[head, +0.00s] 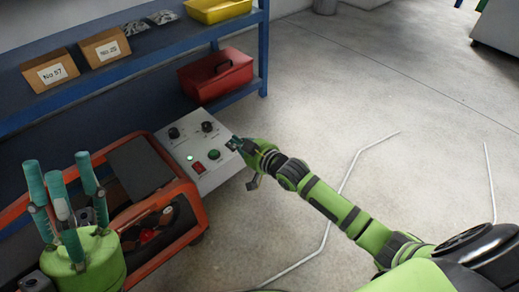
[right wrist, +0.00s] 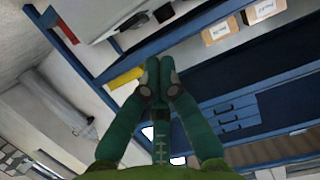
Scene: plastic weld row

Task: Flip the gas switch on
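A grey control panel (head: 222,174) sits at the centre left of the head view. It has two black knobs (head: 174,132), a green button (head: 214,154), a red switch (head: 198,167) and a small pale light (head: 190,157). No gas label is readable and the switch's position is too small to tell. My right gripper (head: 236,144) is by the panel's right edge, near the right knob; contact cannot be told. In the right wrist view its fingers (right wrist: 160,72) are together with nothing seen between them. My left gripper (head: 62,175) is raised at lower left, fingers spread and empty.
An orange-framed machine (head: 190,205) stands left of the panel. A blue shelf (head: 130,62) behind holds cardboard boxes (head: 50,72), a yellow tray (head: 218,10) and a red toolbox (head: 217,76). The floor (head: 330,100) to the right is open.

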